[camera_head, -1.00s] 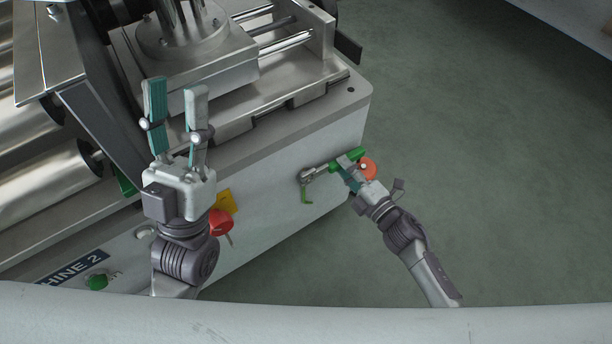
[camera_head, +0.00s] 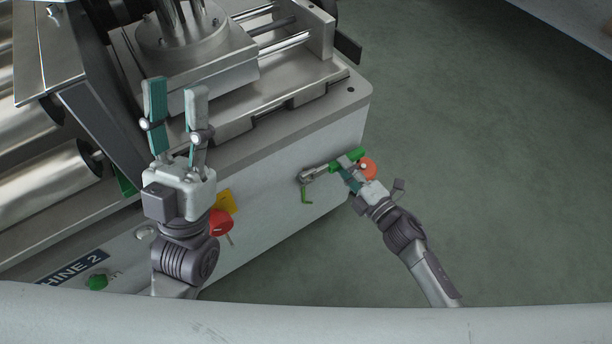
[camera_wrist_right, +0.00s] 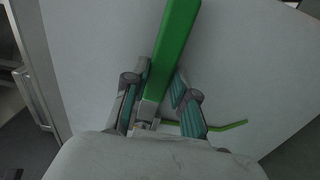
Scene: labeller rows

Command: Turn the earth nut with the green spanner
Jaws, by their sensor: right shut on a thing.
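The green spanner (camera_head: 334,164) has a green handle and a metal head. Its head is at the earth nut (camera_head: 304,177) on the machine's side panel, beside a short green wire; the head covers most of the nut. I cannot tell how fully it is seated. My right gripper (camera_head: 350,172) is shut on the spanner's handle. In the right wrist view the green handle (camera_wrist_right: 178,45) runs up between the fingers of the right gripper (camera_wrist_right: 160,88). My left gripper (camera_head: 176,88) is open and empty, above the machine's edge on the left.
The machine's front panel carries a red knob (camera_head: 219,222) on a yellow plate, and a green button (camera_head: 97,282). Metal rollers (camera_head: 45,180) lie at the left. An orange-red round thing (camera_head: 368,168) is beside the right gripper. Open floor (camera_head: 480,150) lies to the right.

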